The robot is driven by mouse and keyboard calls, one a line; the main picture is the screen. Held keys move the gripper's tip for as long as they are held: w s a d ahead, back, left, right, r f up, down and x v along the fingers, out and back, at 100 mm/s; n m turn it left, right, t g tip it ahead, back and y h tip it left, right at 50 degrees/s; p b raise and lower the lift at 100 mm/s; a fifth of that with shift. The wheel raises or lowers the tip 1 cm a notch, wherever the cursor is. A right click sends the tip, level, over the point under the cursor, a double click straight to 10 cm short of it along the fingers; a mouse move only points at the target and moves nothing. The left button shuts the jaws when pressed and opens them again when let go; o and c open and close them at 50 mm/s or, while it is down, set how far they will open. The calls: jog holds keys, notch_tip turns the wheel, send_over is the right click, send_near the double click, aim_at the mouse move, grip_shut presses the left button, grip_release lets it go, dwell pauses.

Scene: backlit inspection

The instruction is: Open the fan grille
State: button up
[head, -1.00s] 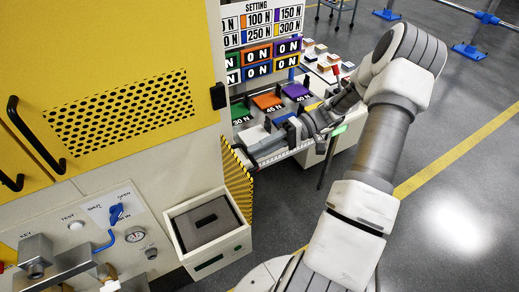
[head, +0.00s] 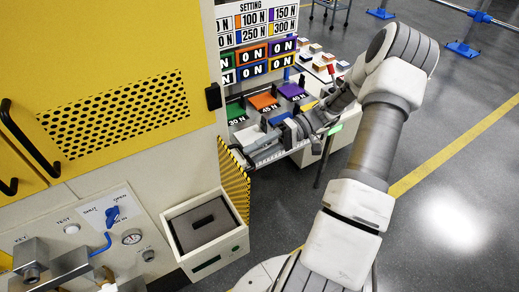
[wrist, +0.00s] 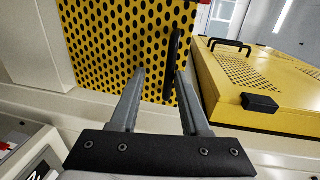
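The fan grille (wrist: 110,45) is a yellow panel with black round holes in the wrist view. It has an upright black bar handle (wrist: 173,62) near its right edge. In the head view the grille (head: 235,182) shows as a narrow dotted strip, seen nearly edge-on, on the machine's right side. My gripper (wrist: 160,72) is open and points at the grille. In the wrist picture the handle lies between the two fingers, closer to the right finger. I cannot tell whether the fingertips reach past the handle. The grille looks flush with its frame.
A yellow cabinet (head: 110,75) with a vent and black handles stands at left in the head view. Open floor lies right.

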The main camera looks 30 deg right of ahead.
jog(key=d+r, duration=0.2)
jog(key=d, duration=1.5)
jog(key=shift+w+r+b, duration=0.3)
jog(key=w+a+r+g+h+p, duration=0.1)
jog(key=a+r+g+h, duration=0.1)
jog(key=a+r+h, duration=0.5)
jog(key=a+r+g+h+p, duration=0.1)
jog(key=a+r+h, duration=0.15)
jog(key=a, duration=0.85)
jog(key=s+a+r+t+h, duration=0.3)
jog(key=s+a+t, duration=0.1)
jog(key=s, duration=0.3)
jog(key=s+a+r+t+h+b, duration=0.1)
jog(key=s+a+r+t+h, duration=0.2)
jog(key=s, duration=0.4)
jog(key=shift+s+a+r+t+h, duration=0.35)
jog(key=shift+a+t+h, duration=0.1)
jog(key=shift+a+t, duration=0.65)
jog(key=shift+d, duration=0.1)
